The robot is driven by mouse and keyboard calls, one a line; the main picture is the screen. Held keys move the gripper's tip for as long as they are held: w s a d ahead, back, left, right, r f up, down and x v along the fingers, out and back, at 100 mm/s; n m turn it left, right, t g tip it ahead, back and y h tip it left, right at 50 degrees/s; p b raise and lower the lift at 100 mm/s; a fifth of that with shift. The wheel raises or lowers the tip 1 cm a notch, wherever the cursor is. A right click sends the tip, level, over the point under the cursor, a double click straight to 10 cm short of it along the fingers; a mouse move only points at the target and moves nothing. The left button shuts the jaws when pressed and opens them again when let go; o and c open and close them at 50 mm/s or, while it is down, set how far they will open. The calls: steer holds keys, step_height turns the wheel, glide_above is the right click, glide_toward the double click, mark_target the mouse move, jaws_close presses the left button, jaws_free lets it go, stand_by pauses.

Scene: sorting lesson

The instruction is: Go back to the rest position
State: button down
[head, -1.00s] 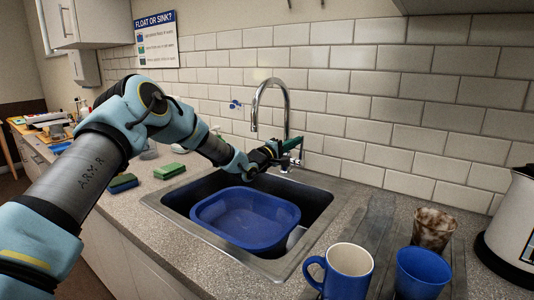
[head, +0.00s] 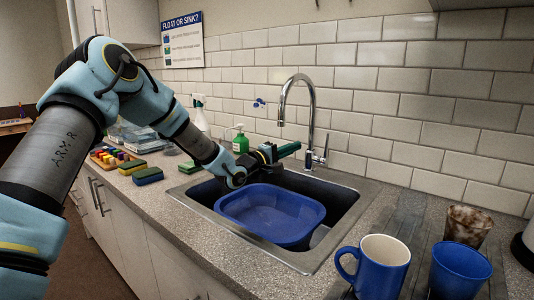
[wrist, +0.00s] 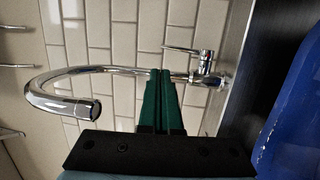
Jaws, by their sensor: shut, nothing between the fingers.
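My gripper (head: 296,147) is above the back edge of the sink (head: 191,205), its green fingers pointing right toward the chrome tap (head: 310,105). In the wrist view the two green fingers (wrist: 164,75) lie together with nothing between them, and the curved spout of the tap (wrist: 62,92) shows to their left. Whether the fingertips touch the tap, I cannot tell. My arm reaches in from the left over the counter. A blue basin (head: 268,236) sits in the sink, below and in front of my gripper.
A blue mug (head: 380,272), a blue cup (head: 458,273) and a brown-stained cup (head: 467,224) stand at the right. Left of the sink are sponges (head: 147,176), a green bottle (head: 240,141), a spray bottle (head: 199,115) and a tray of coloured blocks (head: 108,158). A tiled wall (head: 400,90) is behind.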

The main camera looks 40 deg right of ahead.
steer(key=w+a+f+t+y, duration=0.2)
steer(key=w+a+f+y, duration=0.1)
steer(key=a, duration=0.7)
steer(key=w+a+f+m+t+y, duration=0.1)
steer(key=w+a+y, duration=0.3)
steer(key=a, duration=0.6)
steer(key=w+a+f+t+y, duration=0.2)
steer(key=w+a+f+y, duration=0.2)
steer(key=a, duration=0.6)
steer(key=shift+w+a+f+m+t+y, duration=0.3)
steer(key=shift+a+y, duration=0.1)
steer(key=shift+y, duration=0.2)
steer(key=a+y, duration=0.1)
steer(key=a, duration=0.2)
steer(key=s+a+y, duration=0.1)
steer(key=a, duration=0.3)
steer(key=s+a+f+y, duration=0.1)
steer(key=a, duration=0.3)
steer(key=s+a+g+y, duration=0.3)
steer(key=s+a+g, duration=0.2)
steer(key=s+a, duration=1.1)
steer(key=a, duration=0.3)
steer(key=shift+s+a+f+y, duration=0.2)
steer(key=shift+y, duration=0.2)
